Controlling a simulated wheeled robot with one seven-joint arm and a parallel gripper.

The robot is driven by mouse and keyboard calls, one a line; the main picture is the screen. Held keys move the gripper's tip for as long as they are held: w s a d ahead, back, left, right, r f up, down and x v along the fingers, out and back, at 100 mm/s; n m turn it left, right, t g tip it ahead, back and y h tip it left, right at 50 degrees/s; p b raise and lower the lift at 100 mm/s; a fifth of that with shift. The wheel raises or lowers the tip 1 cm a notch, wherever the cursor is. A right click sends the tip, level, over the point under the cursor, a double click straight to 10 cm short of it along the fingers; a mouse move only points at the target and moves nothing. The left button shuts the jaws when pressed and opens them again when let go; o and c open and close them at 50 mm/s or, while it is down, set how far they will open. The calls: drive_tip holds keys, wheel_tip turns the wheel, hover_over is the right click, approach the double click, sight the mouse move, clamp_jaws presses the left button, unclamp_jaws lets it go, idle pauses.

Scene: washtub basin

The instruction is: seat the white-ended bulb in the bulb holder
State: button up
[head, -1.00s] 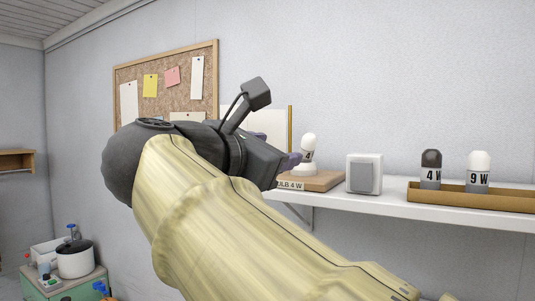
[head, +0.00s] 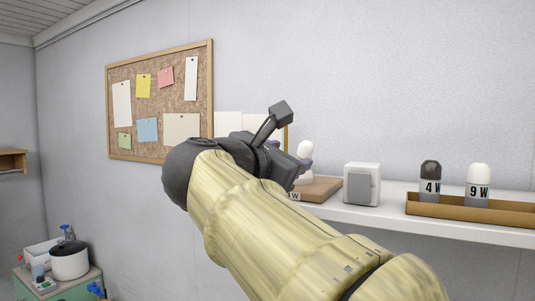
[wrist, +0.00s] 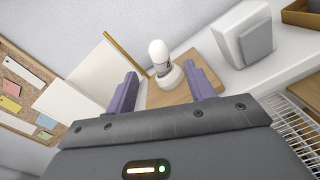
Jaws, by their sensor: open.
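The white-ended bulb (head: 306,149) stands upright in the bulb holder, a round white base (wrist: 169,78) on a wooden board (head: 322,187). In the wrist view the bulb (wrist: 158,52) shows a grey band with a 4 on it. My gripper (wrist: 160,70) is open, with its two purple fingers on either side of the bulb and base in the picture, and no contact visible. Whether the bulb is fully down in the base I cannot tell.
The white shelf (head: 390,211) also carries a grey-and-white box (head: 362,184) right of the board. Farther right, a brown tray (head: 470,209) holds a dark-ended 4 W bulb (head: 430,177) and a white-topped 9 W bulb (head: 478,180). Pale panels (wrist: 75,85) stand behind the board.

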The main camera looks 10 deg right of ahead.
sight(302, 150)
drive_tip(key=p+x, duration=0.2)
drive_tip(key=x, duration=0.3)
drive_tip(key=shift+w+d, duration=0.15)
drive_tip(key=shift+w, duration=0.05)
drive_tip(key=shift+s, duration=0.1)
drive_tip(key=shift+w+d+r+p, duration=0.25)
drive_tip(key=shift+w+d+p, duration=0.3)
drive_tip(key=shift+p, duration=0.4)
drive_tip(key=p+x, duration=0.2)
drive_tip(key=x, duration=0.1)
drive_tip(key=shift+w+a, duration=0.1)
drive_tip(key=shift+w, duration=0.05)
drive_tip(key=shift+w+d+f, duration=0.15)
drive_tip(key=shift+w+d, duration=0.1)
drive_tip(key=shift+w, duration=0.1)
drive_tip(key=shift+s+a, duration=0.1)
